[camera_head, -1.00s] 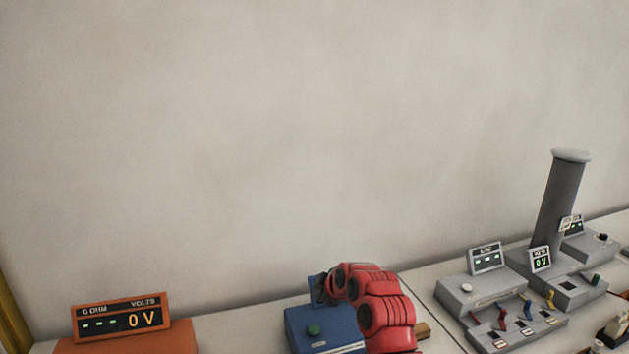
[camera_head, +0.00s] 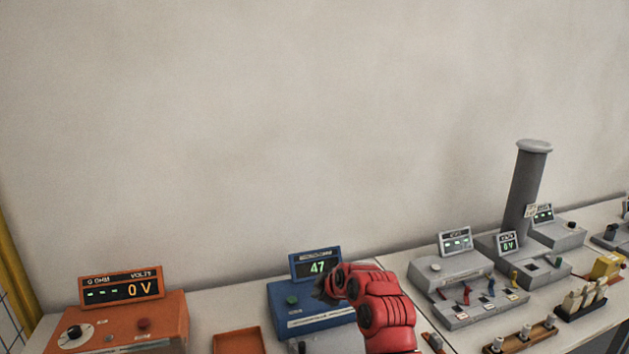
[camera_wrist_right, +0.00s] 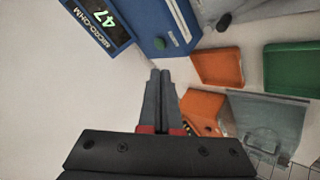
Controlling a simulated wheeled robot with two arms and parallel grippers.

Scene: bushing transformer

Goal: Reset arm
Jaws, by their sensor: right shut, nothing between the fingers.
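My right arm (camera_head: 385,315) is red and comes up from the bottom of the head view, in front of the blue micro-ohm meter (camera_head: 300,296). In the right wrist view my right gripper (camera_wrist_right: 160,75) is shut with its fingers together and nothing between them. It points toward the bench beside the blue meter (camera_wrist_right: 155,20), apart from it. In the head view the dark fingertips (camera_head: 322,289) show beside the meter's display, which reads 47. My left gripper is not in view.
An orange meter (camera_head: 125,322) reading 0 V stands at the left. Grey instruments (camera_head: 450,272) and a tall grey column (camera_head: 524,190) stand at the right. An orange tray (camera_head: 238,341) lies between the orange and blue meters. In the wrist view a green tray (camera_wrist_right: 292,68) shows too.

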